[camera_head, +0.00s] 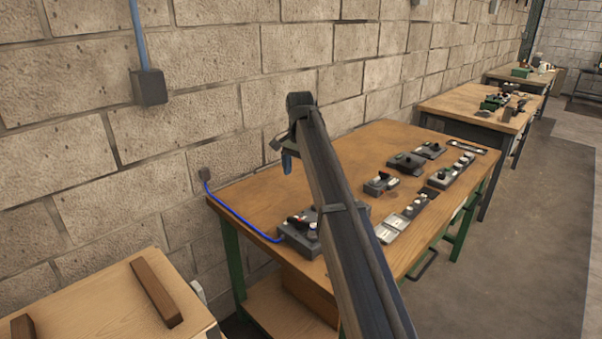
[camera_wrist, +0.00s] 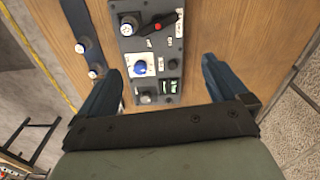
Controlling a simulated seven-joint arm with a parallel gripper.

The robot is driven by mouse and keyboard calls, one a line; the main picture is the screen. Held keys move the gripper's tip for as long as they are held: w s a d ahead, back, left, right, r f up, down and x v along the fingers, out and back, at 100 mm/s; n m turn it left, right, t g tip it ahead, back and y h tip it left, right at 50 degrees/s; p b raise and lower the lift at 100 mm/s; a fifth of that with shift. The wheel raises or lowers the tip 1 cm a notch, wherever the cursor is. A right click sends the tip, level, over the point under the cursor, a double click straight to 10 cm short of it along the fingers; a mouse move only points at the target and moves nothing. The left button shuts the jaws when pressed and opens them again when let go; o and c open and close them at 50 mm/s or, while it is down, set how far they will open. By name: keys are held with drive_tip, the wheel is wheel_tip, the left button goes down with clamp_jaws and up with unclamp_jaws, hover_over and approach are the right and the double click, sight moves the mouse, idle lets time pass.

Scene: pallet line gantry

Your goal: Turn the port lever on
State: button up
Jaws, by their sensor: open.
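In the wrist view a grey control panel (camera_wrist: 150,50) lies on the wooden table. Near its far end is a black lever with a red end (camera_wrist: 160,21), lying at a slant beside a round knob. The panel's small labels are too blurred to read, so I cannot tell whether this is the port lever. My gripper (camera_wrist: 165,78) is open and empty, its dark blue fingers apart on either side of the panel's near part. In the head view my gripper (camera_head: 287,160) hangs over the table, partly hidden by my arm. A dark box with a black and red lever (camera_head: 300,222) sits by the blue cable.
The wooden table (camera_head: 260,197) carries several other control boxes, including one with a dark knob (camera_head: 381,183). A dark strip with pale knobs (camera_wrist: 82,45) lies beside the panel. A block wall (camera_head: 210,60) stands behind. The table's left back area is clear.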

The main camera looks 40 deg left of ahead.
wheel_tip(320, 180, up, 14)
drive_tip(key=shift+s, duration=0.2)
idle(0.6)
drive_tip(key=shift+f, duration=0.1)
drive_tip(key=shift+c, duration=0.5)
